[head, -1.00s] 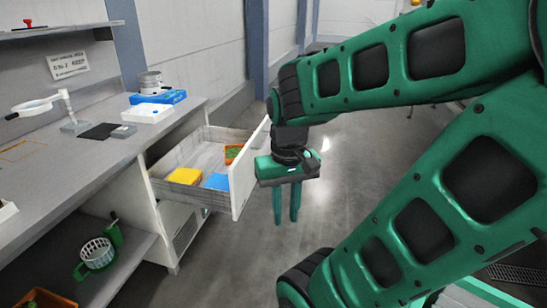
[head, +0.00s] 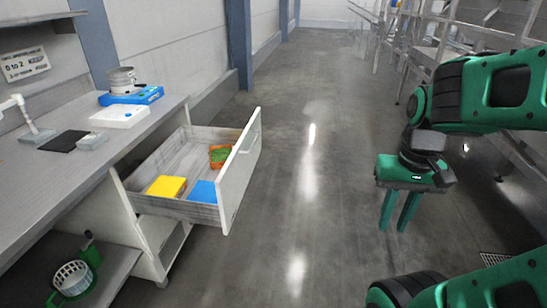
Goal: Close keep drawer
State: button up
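The keep drawer (head: 240,170) is pulled out from under the counter, with its white front panel facing the aisle. Inside it lie a yellow block (head: 166,187), a blue block (head: 203,191) and an orange tray with green contents (head: 219,155). My gripper (head: 398,228) hangs over the floor well to the right of the drawer, pointing down. Its two green fingers are apart with nothing between them. It does not touch the drawer.
The grey counter (head: 60,190) holds a blue scale with a metal pot (head: 127,92), a white box (head: 120,116) and a dark pad. The aisle floor (head: 300,190) between drawer and gripper is clear. Metal racks stand at the right.

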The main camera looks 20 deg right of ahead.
aim_at(183, 154)
jog(key=z, duration=0.1)
jog(key=i, duration=1)
jog(key=k, duration=1)
jog(key=u, duration=0.25)
jog(key=i, duration=1.45)
jog(key=z, duration=0.5)
